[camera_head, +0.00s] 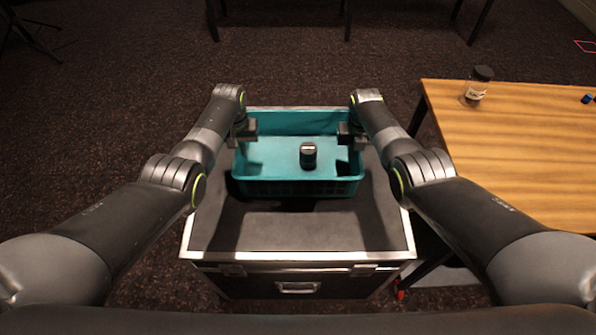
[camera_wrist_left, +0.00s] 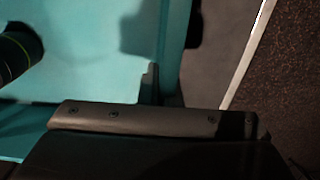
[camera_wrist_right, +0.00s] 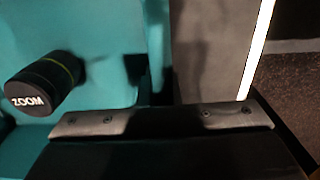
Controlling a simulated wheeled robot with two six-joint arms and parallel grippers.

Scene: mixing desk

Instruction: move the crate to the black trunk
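The teal crate (camera_head: 300,188) is over the far half of the black trunk's grey top (camera_head: 300,232), level, and appears to rest on it; any small gap is hard to see. A black ZOOM canister (camera_head: 308,155) stands inside the crate and also shows in the right wrist view (camera_wrist_right: 45,82). My left gripper (camera_head: 243,133) is at the crate's left wall, its fingers close about the rim. My right gripper (camera_head: 351,135) is at the right wall in the same way. Both look shut on the walls, though the fingers are partly hidden in the wrist views.
A wooden table (camera_head: 520,150) stands close to the right of the trunk, with a dark-lidded jar (camera_head: 478,84) and small blue items (camera_head: 587,98) on it. Dark carpet (camera_head: 130,90) lies open to the left. The near half of the trunk top is bare.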

